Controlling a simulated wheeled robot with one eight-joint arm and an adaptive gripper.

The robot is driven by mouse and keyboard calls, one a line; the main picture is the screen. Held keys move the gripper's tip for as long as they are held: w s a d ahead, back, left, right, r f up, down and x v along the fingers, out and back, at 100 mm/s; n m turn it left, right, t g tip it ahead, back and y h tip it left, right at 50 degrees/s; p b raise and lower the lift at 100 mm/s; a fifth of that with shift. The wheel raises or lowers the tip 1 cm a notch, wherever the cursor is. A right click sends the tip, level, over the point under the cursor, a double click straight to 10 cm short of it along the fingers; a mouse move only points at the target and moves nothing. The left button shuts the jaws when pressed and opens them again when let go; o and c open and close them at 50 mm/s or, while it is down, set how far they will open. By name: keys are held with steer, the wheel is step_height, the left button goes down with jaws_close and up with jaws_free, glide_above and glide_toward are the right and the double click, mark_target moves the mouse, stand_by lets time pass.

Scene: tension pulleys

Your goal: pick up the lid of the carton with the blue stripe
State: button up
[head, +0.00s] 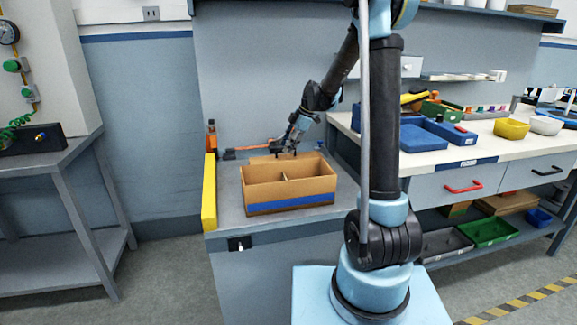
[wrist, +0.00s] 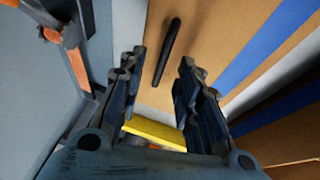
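The open carton (head: 291,207) with the blue stripe stands on the grey bench in the head view, with a divider inside. A flat brown panel (head: 262,159), which looks like the lid, shows behind its back edge, mostly hidden by the carton. In the wrist view a brown panel (wrist: 212,28) with a blue stripe and a dark elongated handle or slot (wrist: 168,48) lies beyond the fingers. My gripper (head: 288,153) is just behind the carton, pointing down. In the wrist view my gripper (wrist: 160,85) is open, with nothing visible between its fingers; I cannot tell whether it touches the panel.
A yellow bar (head: 209,190) edges the bench's left side. An orange-and-dark tool (head: 229,154) lies behind the carton. On the right, a white-topped bench (head: 450,158) holds a blue tray (head: 424,141) and yellow and white bowls. A wall stands close behind.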

steer(key=shift+x, duration=1.15)
steer(key=shift+c, duration=0.2)
jaws_close()
steer(key=shift+r, duration=0.1)
